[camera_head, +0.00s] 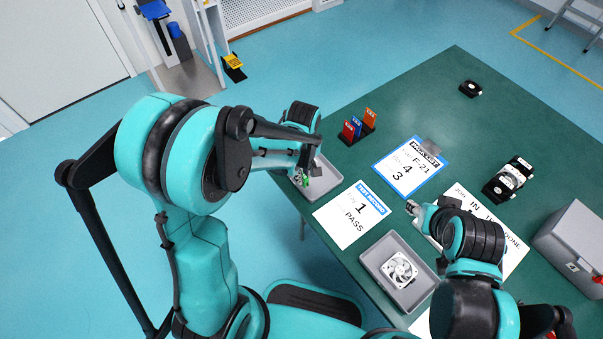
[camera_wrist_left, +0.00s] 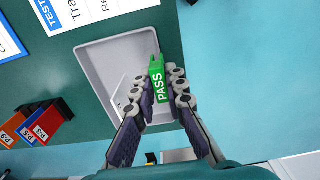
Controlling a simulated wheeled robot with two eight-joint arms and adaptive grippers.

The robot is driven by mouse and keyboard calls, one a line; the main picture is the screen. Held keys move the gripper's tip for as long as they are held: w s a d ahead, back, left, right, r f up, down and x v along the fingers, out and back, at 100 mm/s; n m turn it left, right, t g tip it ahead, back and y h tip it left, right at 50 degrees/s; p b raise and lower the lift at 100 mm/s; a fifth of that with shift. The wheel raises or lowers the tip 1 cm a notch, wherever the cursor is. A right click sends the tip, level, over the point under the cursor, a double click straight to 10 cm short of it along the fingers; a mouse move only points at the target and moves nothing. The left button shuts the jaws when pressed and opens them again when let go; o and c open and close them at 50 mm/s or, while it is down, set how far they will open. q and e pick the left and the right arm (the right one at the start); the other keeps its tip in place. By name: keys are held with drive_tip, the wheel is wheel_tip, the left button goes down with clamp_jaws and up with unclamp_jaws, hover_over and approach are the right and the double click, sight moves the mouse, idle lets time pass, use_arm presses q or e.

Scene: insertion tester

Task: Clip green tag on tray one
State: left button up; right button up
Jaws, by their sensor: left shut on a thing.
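My left gripper (camera_head: 304,182) is shut on the green tag (camera_wrist_left: 157,78), which reads PASS in the left wrist view. The gripper's fingers (camera_wrist_left: 163,92) hold the tag over one side of a grey tray (camera_wrist_left: 92,58). In the head view this tray (camera_head: 327,181) lies at the table's left edge, partly hidden by my left arm. I cannot tell whether the tag touches the tray's rim. A test record sheet (camera_head: 357,211) reading 1 and PASS lies beside it. My right gripper (camera_head: 412,208) is over the table near a job sheet; its finger opening is unclear.
Another grey tray (camera_head: 367,261) holds a white fan (camera_head: 399,269) nearer to me. A rack with red, blue and orange tags (camera_head: 369,118) stands behind the left tray. A blue clipboard (camera_head: 382,167), black-and-white parts (camera_head: 508,179) and a grey box (camera_head: 572,240) are farther right. The back is mostly clear.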

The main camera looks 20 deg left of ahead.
sight(302, 190)
use_arm(q)
drive_tip(key=shift+f+b, duration=2.65)
drive_tip(key=shift+f, duration=0.75)
drive_tip(key=o, duration=1.3)
drive_tip(key=shift+r+p, duration=2.7)
drive_tip(key=shift+r, duration=0.9)
